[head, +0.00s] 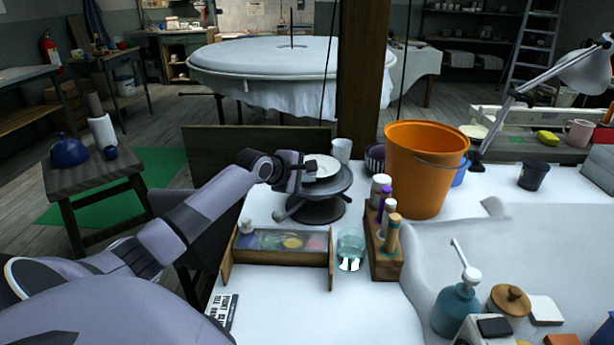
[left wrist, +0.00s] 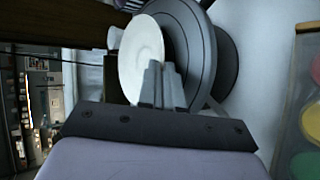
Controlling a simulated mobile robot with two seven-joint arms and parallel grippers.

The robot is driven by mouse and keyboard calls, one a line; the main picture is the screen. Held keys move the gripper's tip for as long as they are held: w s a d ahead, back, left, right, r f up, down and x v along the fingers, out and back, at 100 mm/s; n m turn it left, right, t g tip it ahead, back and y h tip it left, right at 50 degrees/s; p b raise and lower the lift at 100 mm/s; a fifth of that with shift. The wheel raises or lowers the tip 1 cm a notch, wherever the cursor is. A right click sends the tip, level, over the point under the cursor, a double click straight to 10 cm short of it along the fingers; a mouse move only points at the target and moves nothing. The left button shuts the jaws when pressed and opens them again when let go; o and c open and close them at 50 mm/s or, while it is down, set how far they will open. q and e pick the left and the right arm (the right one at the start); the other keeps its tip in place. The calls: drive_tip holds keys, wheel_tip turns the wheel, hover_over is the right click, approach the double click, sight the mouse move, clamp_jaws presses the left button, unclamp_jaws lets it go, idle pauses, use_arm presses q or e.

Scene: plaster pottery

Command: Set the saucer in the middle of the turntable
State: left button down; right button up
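The white saucer (head: 325,167) is at the dark grey turntable (head: 318,190), overlapping its far part in the head view. In the left wrist view the saucer (left wrist: 142,50) is a pale disc offset from the turntable top (left wrist: 197,40); a small gap between them cannot be ruled out. My left gripper (head: 304,168) comes in from the left at the saucer's near-left edge. In the left wrist view its two fingers (left wrist: 161,84) are close together on the saucer's rim, which is hidden between them. My right gripper is in neither view.
A white cup (head: 342,150) and a dark striped bowl (head: 375,158) stand behind the turntable. An orange bucket (head: 425,170) and a wooden bottle rack (head: 385,262) are to its right. A paint box (head: 280,258) and a glass (head: 350,250) stand in front.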

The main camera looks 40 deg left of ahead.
use_arm(q)
drive_tip(key=shift+f, duration=0.2)
drive_tip(key=c, duration=1.6)
unclamp_jaws()
drive_tip(key=shift+f, duration=0.15)
drive_tip(key=shift+r, duration=0.3)
drive_tip(key=v, duration=1.2)
drive_tip(key=shift+r+p, duration=0.1)
drive_tip(key=shift+p, duration=0.3)
